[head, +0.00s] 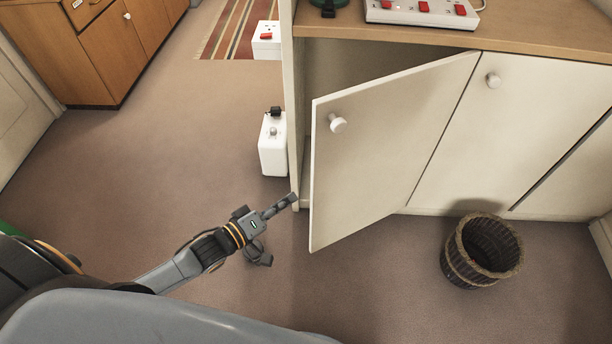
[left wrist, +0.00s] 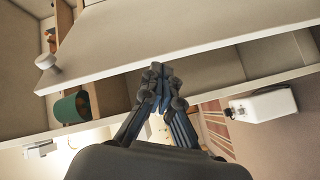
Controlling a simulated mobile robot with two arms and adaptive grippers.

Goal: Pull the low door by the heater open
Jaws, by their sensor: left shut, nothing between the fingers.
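The low cream door (head: 375,150) stands partly open, swung out from the left end of the cabinet, with a dark gap behind its free edge. Its round white knob (head: 337,123) is near the upper free corner. The door (left wrist: 190,40) and knob (left wrist: 46,61) also show in the left wrist view. My left gripper (head: 292,199) is shut and empty, low beside the door's free edge at the opening. In the left wrist view its closed fingers (left wrist: 158,72) point at the gap behind the door, and contact cannot be told. My right gripper is not in view.
A white box-like unit (head: 272,146), possibly the heater, stands on the floor left of the cabinet. A wicker basket (head: 459,262) stands in front of the closed door (head: 520,135). A power strip (head: 420,14) lies on the countertop. The carpet left of the cabinet is largely clear.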

